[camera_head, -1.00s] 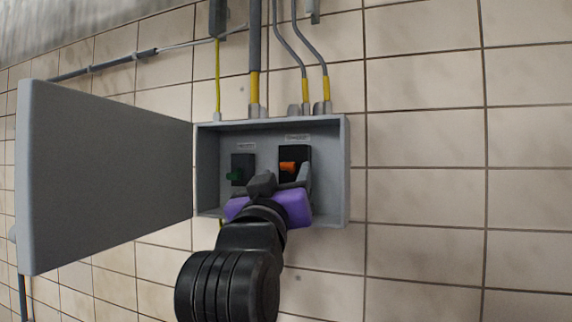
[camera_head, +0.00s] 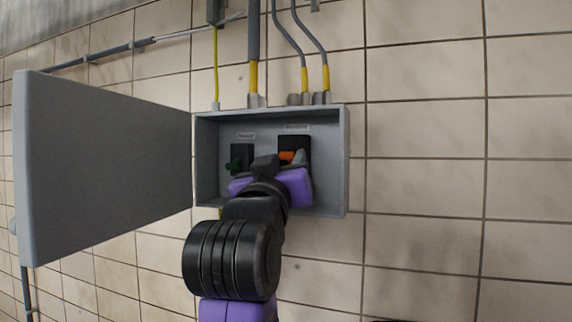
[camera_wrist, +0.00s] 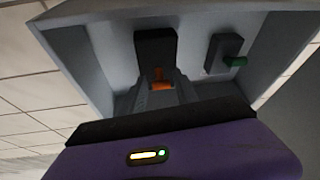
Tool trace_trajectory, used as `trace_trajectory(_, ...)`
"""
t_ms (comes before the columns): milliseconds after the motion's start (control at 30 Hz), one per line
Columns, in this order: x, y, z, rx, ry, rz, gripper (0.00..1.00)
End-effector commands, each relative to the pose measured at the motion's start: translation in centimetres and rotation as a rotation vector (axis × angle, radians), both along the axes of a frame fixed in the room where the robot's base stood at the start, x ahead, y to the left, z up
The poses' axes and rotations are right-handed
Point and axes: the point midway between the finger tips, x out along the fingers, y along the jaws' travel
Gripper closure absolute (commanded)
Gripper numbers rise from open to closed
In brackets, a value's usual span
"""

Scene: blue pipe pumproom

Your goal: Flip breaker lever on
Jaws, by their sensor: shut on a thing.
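The open grey breaker box (camera_head: 340,160) is on the tiled wall. Inside on the right is a black breaker (camera_head: 294,141) with an orange lever (camera_head: 286,156), partly hidden by my gripper. My gripper (camera_head: 283,163) reaches into the box from below and is shut on the orange lever. In the wrist view the orange lever (camera_wrist: 161,79) shows between the two grey fingers (camera_wrist: 160,94), below the black breaker body (camera_wrist: 155,46). The exact contact is hard to see.
The box door (camera_head: 105,165) stands open to the left. Conduits (camera_head: 254,50) enter from above. The wall to the right is clear.

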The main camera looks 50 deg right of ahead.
Motion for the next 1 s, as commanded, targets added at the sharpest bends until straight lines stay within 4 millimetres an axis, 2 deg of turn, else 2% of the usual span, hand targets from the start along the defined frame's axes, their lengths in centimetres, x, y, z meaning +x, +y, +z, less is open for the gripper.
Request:
trace_trajectory(233,0.05,0.13,0.58,0.103,0.035,0.004,1.0)
trace_trajectory(567,0.08,0.09,0.5,0.116,0.043,0.004,1.0)
trace_trajectory(600,0.08,0.09,0.5,0.116,0.043,0.004,0.6)
trace_trajectory(700,0.07,0.08,0.49,0.116,0.042,0.003,0.43)
trace_trajectory(1000,0.0,0.12,0.44,0.116,0.042,0.002,0.43)
